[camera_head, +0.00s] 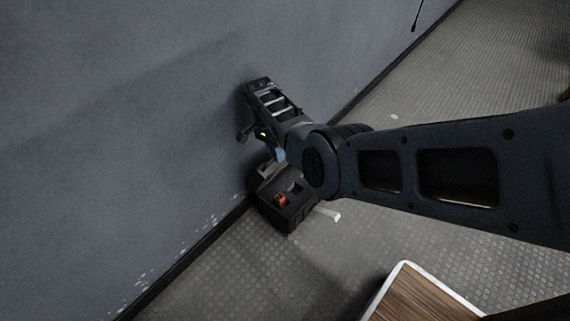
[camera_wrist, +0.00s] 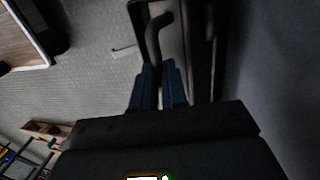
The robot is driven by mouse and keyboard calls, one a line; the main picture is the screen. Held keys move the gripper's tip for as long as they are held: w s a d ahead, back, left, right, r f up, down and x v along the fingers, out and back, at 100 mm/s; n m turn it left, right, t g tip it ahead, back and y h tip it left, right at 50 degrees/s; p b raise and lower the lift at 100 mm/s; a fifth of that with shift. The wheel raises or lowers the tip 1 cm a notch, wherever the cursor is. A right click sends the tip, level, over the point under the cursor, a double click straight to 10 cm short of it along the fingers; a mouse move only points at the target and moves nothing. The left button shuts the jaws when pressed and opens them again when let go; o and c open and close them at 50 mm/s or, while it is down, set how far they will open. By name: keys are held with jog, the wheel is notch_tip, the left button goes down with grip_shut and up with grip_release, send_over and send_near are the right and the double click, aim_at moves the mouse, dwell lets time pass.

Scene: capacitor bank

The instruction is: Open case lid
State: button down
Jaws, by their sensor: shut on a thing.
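A dark case (camera_head: 290,212) stands low by the foot of the wall in the head view, with a small orange-red part on it. How far its lid is open I cannot tell. In the wrist view a dark curved handle (camera_wrist: 153,34) runs down between the blue fingers of my gripper (camera_wrist: 159,75), which is shut on it. Behind the handle is a grey panel with dark edges (camera_wrist: 211,50).
The grey wall (camera_head: 120,120) rises close beside the case and my gripper. A white bar (camera_head: 328,214) sticks out near the case. A wooden top with a white rim (camera_head: 420,295) is at the bottom right. Free textured floor (camera_head: 240,275) lies in front.

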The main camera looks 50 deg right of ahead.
jog(key=shift+w+a+f, duration=0.15)
jog(key=shift+w+f, duration=0.1)
jog(key=shift+f, duration=0.1)
jog(key=c, duration=1.6)
grip_release()
jog(key=o, duration=0.4)
jog(key=shift+r, duration=0.1)
jog(key=shift+o, duration=0.2)
jog(key=shift+w+r, duration=0.1)
jog(key=shift+r, duration=0.05)
